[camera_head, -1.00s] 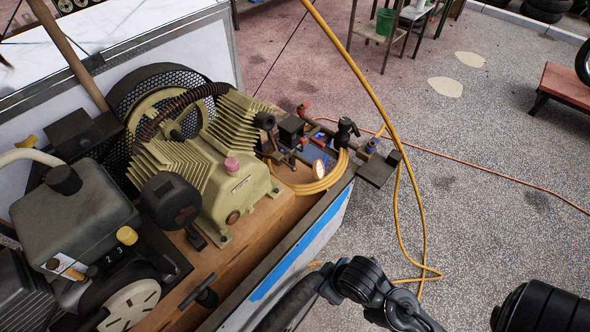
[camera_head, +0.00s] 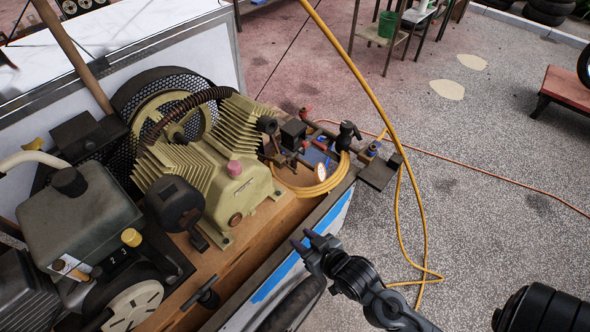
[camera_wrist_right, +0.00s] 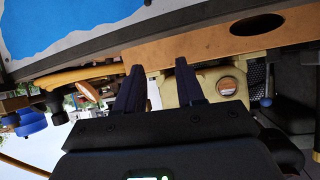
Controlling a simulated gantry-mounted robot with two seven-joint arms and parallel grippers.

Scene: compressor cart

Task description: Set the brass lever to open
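I cannot pick out the brass lever with certainty. Fittings stand at the compressor's right end: a dark block (camera_head: 293,133), a round gauge (camera_head: 321,170), a black-handled fitting (camera_head: 346,135) and red and blue knobs. In the right wrist view, the gauge (camera_wrist_right: 87,90) and a blue knob (camera_wrist_right: 30,122) lie left of the fingers. My right gripper (camera_head: 306,241) is open and empty, over the cart's near side edge, in front of these fittings and apart from them. Its spread fingers show in the right wrist view (camera_wrist_right: 158,72). My left gripper is not in view.
The compressor (camera_head: 240,190) with its finned cylinders fills the cart's middle. A grey engine tank (camera_head: 80,220) stands at the left. A coiled yellow hose (camera_head: 318,188) lies around the fittings, and a yellow hose (camera_head: 378,100) hangs down right of them. The floor at the right is mostly open.

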